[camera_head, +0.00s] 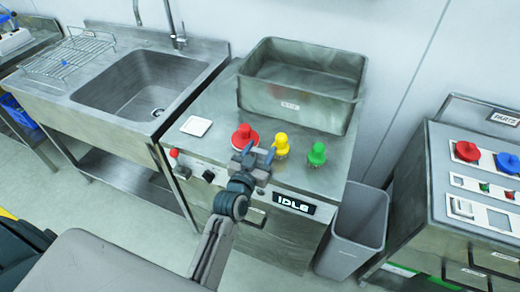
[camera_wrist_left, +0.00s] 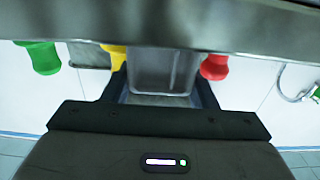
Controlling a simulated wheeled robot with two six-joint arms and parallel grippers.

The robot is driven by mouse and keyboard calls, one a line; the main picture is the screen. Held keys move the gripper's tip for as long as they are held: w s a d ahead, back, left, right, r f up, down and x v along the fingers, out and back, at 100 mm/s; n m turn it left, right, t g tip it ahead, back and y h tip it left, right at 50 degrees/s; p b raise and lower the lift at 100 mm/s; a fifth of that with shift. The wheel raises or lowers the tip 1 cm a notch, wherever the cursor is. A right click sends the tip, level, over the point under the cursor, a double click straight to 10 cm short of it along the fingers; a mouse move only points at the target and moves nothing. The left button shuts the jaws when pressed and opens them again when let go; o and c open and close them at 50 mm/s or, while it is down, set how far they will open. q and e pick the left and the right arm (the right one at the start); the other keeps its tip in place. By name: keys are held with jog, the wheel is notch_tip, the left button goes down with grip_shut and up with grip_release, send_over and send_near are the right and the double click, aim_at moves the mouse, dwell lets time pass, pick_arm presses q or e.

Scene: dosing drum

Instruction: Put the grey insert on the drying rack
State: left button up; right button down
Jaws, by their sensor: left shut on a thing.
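My left gripper (camera_head: 255,160) is above the front of the steel console, close to the red and yellow knobs. In the left wrist view its two dark fingers stand apart with a grey box-like piece (camera_wrist_left: 163,72) between them, apparently the grey insert; the gripper is shut on it. In the head view the piece is too small to make out clearly. The wire drying rack (camera_head: 68,55) lies at the upper left beside the sink, well away from the gripper. My right gripper is not in view.
The console carries a red knob (camera_head: 244,136), yellow knob (camera_head: 281,144), green knob (camera_head: 316,153), white square (camera_head: 196,126) and large metal tub (camera_head: 300,97). A display (camera_head: 294,204) reads IDLE. The sink (camera_head: 140,85) and tap lie between console and rack. A grey bin (camera_head: 355,230) stands right.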

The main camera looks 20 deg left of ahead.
pick_arm(q)
jog(key=shift+f, duration=0.15)
jog(key=shift+f+b, duration=0.25)
jog(key=shift+b, duration=0.05)
jog(key=o, duration=0.7)
jog(key=shift+r, duration=0.2)
jog(key=s+b, duration=0.4)
jog(key=s, duration=0.8)
jog(key=shift+a, duration=0.2)
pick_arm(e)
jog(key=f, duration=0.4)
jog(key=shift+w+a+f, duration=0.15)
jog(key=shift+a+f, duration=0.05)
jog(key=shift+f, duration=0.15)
